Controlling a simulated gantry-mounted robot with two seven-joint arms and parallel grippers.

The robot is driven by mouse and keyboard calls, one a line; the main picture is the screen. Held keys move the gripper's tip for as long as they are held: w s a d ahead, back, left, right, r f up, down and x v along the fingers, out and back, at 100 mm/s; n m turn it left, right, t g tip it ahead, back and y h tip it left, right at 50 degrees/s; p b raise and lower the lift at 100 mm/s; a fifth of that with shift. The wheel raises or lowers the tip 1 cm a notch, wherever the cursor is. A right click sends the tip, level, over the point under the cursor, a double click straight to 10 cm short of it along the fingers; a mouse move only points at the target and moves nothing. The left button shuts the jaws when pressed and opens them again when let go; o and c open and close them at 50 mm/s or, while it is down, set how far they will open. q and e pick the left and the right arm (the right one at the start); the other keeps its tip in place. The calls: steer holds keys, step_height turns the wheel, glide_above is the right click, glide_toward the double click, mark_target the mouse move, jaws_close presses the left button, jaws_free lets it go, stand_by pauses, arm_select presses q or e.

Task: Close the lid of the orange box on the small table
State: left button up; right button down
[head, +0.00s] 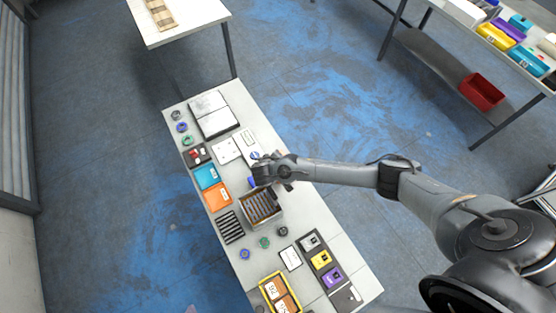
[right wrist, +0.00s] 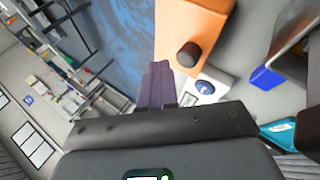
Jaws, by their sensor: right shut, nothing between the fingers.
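The orange box (head: 217,196) sits on the small table (head: 325,240), just below a teal box in the head view. A large orange panel (right wrist: 190,35) with a dark round knob (right wrist: 188,54) fills the top middle of the right wrist view; I cannot tell for certain whether it is the box's lid. My right gripper (head: 270,172) is to the right of the orange box in the head view. Its fingers (right wrist: 156,85) show shut and empty in the right wrist view, beside the panel's lower left edge. My left gripper is not in view.
A slatted tray (head: 278,217) stands right below my gripper. A teal box (head: 206,176), a black rack (head: 230,227) and a yellow-rimmed tray (head: 265,291) are also on the table. A blue block (right wrist: 265,77) is near the panel. The floor left of the table is clear.

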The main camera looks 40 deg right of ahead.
steer(key=shift+r+p, duration=0.55)
steer(key=shift+r, duration=0.05)
steer(key=s+a+r+n+g+y+p, duration=0.1)
steer(key=s+a+r+y, duration=0.2)
steer(key=s+a+r, duration=0.4)
steer(key=s+a+r+y+p, duration=0.2)
steer(key=s+a+r, duration=0.25)
steer(key=a, duration=0.55)
steer(key=s+d+r+m+y+p, duration=0.1)
steer(key=s+d+r+y+p, duration=0.1)
steer(key=s+d+r, duration=0.5)
steer(key=s+d, duration=0.2)
steer(key=s, duration=0.2)
steer(key=shift+r+t, duration=0.3)
